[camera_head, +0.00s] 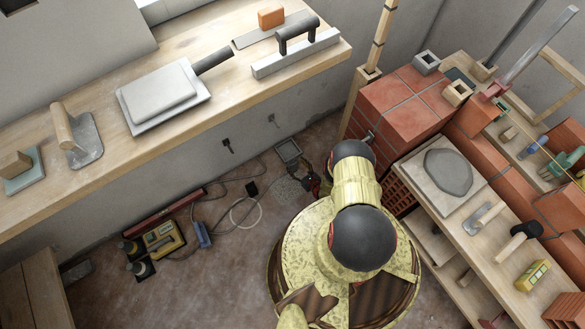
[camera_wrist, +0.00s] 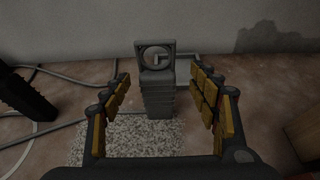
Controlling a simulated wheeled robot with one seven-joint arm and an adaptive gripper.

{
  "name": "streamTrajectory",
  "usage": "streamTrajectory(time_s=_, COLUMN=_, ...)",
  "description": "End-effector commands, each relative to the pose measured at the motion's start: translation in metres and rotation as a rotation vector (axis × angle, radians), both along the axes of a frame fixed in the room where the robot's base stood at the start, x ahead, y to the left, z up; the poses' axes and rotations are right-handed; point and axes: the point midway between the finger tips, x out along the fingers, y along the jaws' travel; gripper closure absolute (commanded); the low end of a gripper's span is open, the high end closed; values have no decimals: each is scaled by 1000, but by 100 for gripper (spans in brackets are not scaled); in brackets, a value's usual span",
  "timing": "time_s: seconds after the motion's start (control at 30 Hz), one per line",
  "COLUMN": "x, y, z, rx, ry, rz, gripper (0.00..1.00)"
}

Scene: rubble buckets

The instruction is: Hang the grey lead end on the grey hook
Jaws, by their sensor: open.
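The grey lead end (camera_wrist: 158,95) shows in the wrist view as a square plate with a round opening above a ribbed grey body. It is between my gripper's (camera_wrist: 161,104) two yellow-padded fingers, with gaps on both sides. The fingers are open. In the head view the lead end (camera_head: 288,150) is near the wall foot, just beyond my gripper (camera_head: 312,183), which my arm partly covers. A small grey hook (camera_head: 271,119) is on the wall below the bench, up and left of the lead end. Nothing visible hangs on it.
A black hook (camera_head: 228,146) is on the same wall, to the left. Cables and a black lead end (camera_head: 251,188) lie on the floor, beside a yellow box (camera_head: 163,241). The workbench (camera_head: 230,90) overhangs the wall. Red bricks (camera_head: 400,100) stand close on the right.

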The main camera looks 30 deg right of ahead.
Motion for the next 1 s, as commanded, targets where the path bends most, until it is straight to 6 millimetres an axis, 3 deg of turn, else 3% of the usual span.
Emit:
streamTrajectory(time_s=0.27, x=33, y=6, z=-17, rx=-1, ry=0, rz=3, gripper=39)
streamTrajectory(time_s=0.57, x=37, y=5, z=-17, rx=0, ry=0, rz=0, gripper=39)
streamTrajectory(time_s=1.0, x=37, y=5, z=-17, rx=0, ry=1, rz=0, gripper=64)
